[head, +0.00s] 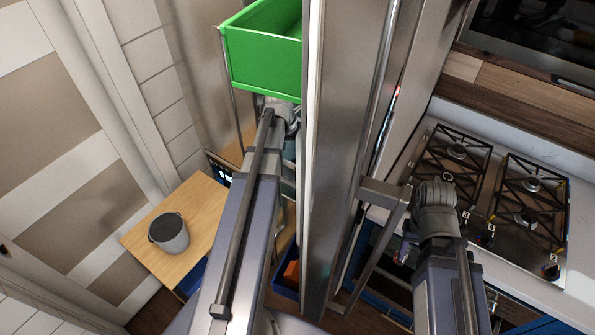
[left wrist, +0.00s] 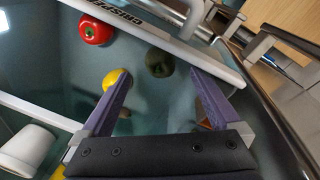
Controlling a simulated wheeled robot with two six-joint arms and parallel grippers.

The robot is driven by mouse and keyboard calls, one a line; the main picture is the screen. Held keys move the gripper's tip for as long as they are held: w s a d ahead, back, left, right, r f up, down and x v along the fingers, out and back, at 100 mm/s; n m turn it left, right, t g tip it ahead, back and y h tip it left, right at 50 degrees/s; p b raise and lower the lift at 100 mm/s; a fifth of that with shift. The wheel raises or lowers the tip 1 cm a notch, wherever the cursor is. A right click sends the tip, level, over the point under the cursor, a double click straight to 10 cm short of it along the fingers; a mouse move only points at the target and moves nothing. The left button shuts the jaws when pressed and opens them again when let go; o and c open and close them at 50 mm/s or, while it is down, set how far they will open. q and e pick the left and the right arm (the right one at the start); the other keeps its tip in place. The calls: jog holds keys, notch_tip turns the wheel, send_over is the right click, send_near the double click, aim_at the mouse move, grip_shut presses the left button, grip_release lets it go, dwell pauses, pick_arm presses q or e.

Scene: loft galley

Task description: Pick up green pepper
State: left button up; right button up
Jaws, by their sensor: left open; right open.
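A dark green pepper (left wrist: 159,62) sits on a glassy fridge shelf in the left wrist view. My left gripper (left wrist: 160,76) is open, its two purple fingers apart and pointing toward the pepper, which shows between and just beyond the fingertips. Whether the fingers touch it cannot be told. In the head view my left arm reaches into the fridge below a green bin, and the pepper is not seen. My right gripper (head: 404,249) is mostly hidden by its own wrist, beside the fridge door handle.
A red pepper (left wrist: 96,30), a yellow item (left wrist: 112,78) and a white cup (left wrist: 26,149) are near the green pepper. The green bin (head: 265,55) hangs above my left wrist. The open fridge door (head: 335,130) stands between my arms. A stove (head: 490,195) is at right.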

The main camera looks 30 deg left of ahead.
aim_at(296, 163)
pick_arm(q)
notch_tip(296, 163, down, 2)
jog(key=shift+w+f+b, duration=0.1)
jog(key=shift+b, duration=0.95)
jog(key=f+b, duration=0.2)
jog(key=w+f+b, duration=0.1)
jog(key=f+b, duration=0.2)
jog(key=shift+w+d+f+b, duration=0.15)
jog(key=shift+w+f+b, duration=0.05)
jog(key=shift+f+b, duration=0.1)
jog(key=shift+r, duration=0.15)
jog(key=shift+c, duration=0.2)
jog(key=c, duration=1.4)
jog(key=shift+c, duration=0.2)
jog(key=shift+r, duration=0.1)
notch_tip(296, 163, up, 10)
jog(key=p, duration=1)
